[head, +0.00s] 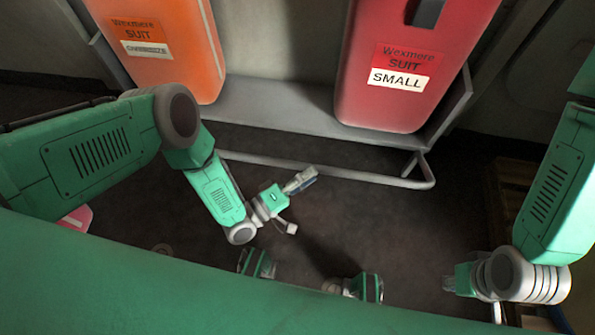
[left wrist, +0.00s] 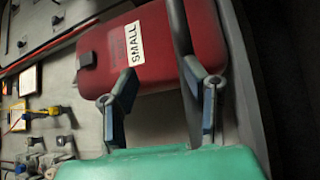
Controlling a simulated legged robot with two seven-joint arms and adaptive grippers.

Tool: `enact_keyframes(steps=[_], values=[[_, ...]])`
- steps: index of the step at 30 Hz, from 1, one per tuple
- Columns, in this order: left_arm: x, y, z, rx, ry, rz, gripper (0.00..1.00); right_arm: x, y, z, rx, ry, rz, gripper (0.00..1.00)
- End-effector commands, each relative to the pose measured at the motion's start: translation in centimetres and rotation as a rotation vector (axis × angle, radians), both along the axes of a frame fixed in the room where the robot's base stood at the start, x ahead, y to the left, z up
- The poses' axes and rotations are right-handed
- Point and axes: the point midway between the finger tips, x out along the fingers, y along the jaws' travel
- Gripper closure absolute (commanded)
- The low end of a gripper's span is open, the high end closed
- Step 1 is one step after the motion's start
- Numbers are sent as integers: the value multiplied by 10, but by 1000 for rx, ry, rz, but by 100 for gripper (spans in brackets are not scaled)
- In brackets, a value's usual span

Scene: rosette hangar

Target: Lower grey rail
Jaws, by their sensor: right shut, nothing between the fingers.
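The grey rail (head: 375,179) is a bent tube running along the front of the grey shelf, low over the dark floor. Its right end curves up to the shelf. My left gripper (head: 306,177) overlaps the rail near its middle in the head view. In the left wrist view my left gripper (left wrist: 162,110) has its two blue-padded fingers wide apart. A dark grey bar (left wrist: 178,25) there, perhaps the rail, passes toward the right finger; I cannot tell whether they touch. My right gripper (head: 450,284) is shut and empty at the lower right, away from the rail.
A red suit case (head: 400,105) labelled SMALL and an orange suit case (head: 175,75) stand on the grey shelf (head: 275,105) behind the rail. The dark floor (head: 340,220) before the rail is mostly clear. Yellow and red connectors (left wrist: 62,111) show in the left wrist view.

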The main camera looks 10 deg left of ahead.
Motion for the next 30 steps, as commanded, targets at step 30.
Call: enact_keyframes(steps=[30], values=[[-16, 53, -47, 5, -6, 10, 61, -2, -1, 0, 1, 3, -2, 100]])
